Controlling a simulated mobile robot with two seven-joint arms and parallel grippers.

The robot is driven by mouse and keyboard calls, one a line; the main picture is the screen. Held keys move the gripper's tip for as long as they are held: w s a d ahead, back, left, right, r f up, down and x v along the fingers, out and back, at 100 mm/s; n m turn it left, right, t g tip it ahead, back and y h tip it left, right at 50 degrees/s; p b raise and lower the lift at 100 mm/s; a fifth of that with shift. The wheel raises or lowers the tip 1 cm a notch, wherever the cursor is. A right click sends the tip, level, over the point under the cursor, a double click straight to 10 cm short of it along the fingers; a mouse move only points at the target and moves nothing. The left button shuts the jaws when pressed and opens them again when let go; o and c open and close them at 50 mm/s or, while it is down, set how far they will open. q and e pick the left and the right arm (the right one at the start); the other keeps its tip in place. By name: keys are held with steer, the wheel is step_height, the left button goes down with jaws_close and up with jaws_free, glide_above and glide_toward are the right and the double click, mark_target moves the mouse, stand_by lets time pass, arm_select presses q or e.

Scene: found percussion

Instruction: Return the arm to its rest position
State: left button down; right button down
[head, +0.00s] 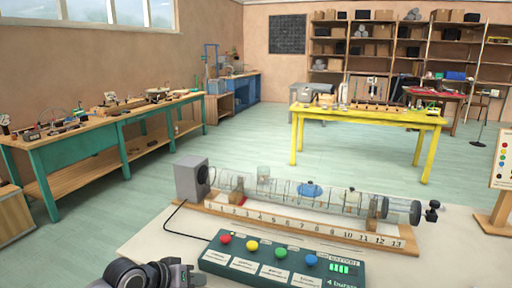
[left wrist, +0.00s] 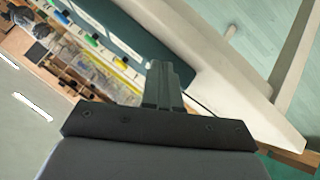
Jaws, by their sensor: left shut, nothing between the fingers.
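My left gripper (head: 180,276) shows at the bottom left edge of the head view, low and in front of the white table. In the left wrist view its fingers (left wrist: 160,68) are together with nothing between them. It is apart from the dark green control box (head: 270,262), which lies to its right. The box has red, yellow, green and blue buttons and a lit green display. My right gripper is in neither view.
A long clear tube (head: 320,196) lies on a numbered wooden base (head: 300,229) behind the box, with a grey speaker box (head: 190,178) at its left end. A black cable runs from the speaker. A yellow table (head: 370,116) and green workbench (head: 85,147) stand farther back, with open floor between.

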arm_select(q)
steer(key=s+d+f, duration=0.3)
steer(key=s+f, duration=0.3)
steer(key=s+a+f+t+y, duration=0.1)
steer(key=s+a+f, duration=0.1)
steer(key=s, duration=0.5)
steer(key=s+a+f+m+t+y, duration=0.1)
steer(key=s+a+f, duration=0.2)
steer(key=s, duration=0.4)
steer(key=s+a+f+m+t+y, duration=0.1)
steer(key=s+a+f+y, duration=0.1)
steer(key=s, duration=0.6)
steer(key=shift+a+f, duration=0.7)
steer(key=shift+a, duration=0.35)
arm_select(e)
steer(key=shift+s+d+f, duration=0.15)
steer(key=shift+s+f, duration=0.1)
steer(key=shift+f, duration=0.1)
arm_select(q)
steer(key=shift+w+d, duration=0.1)
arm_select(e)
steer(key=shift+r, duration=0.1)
